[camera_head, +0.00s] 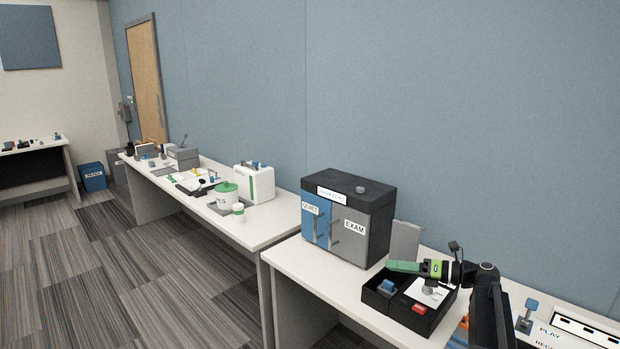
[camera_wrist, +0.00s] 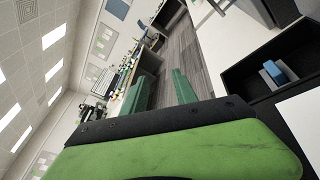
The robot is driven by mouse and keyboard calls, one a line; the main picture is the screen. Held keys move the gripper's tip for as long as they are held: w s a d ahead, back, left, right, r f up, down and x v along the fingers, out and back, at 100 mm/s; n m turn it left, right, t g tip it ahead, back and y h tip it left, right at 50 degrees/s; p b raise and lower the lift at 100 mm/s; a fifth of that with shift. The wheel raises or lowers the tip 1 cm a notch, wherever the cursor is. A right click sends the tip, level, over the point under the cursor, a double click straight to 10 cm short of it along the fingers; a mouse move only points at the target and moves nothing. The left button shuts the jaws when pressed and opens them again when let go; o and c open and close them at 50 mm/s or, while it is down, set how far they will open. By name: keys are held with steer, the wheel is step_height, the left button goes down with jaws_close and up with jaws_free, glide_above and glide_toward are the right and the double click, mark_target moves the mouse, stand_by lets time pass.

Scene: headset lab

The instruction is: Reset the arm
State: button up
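My gripper (camera_head: 392,266) has green fingers and points left above the black divided tray (camera_head: 402,322) on the near table. In the wrist view the two fingers of my gripper (camera_wrist: 160,84) stand apart with nothing between them. The arm reaches in from the lower right, bent at a dark joint. The tray holds a blue object (camera_head: 387,286), a red object (camera_head: 419,309) and a white card with a grey piece on it. The blue object also shows in the wrist view (camera_wrist: 276,72).
A black cabinet (camera_head: 375,189) with blue "QUIET" and grey "EXAM" doors stands left of my gripper. A grey upright panel (camera_head: 404,241) is behind the tray. A blue-topped switch (camera_head: 529,312) is to the right. Another cluttered table (camera_head: 270,226) extends left.

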steer(key=s+a+f+n+g+h+p, duration=0.25)
steer(key=s+a+f+n, duration=0.2)
steer(key=a, duration=0.55)
steer(key=s+a+f+n+g+h+p, duration=0.1)
steer(key=s+a+f+n+g+h, duration=0.2)
steer(key=s+a+n, duration=0.45)
steer(key=s+d+f+n+g+h, duration=0.1)
steer(key=s+d+f+n+h, duration=0.7)
steer(key=n, duration=1.1)
steer(key=shift+s+d+f+h, duration=0.15)
steer(key=shift+d+f+h, duration=0.35)
steer(key=shift+h, duration=0.15)
steer(key=shift+g, duration=0.25)
steer(key=shift+d, duration=0.1)
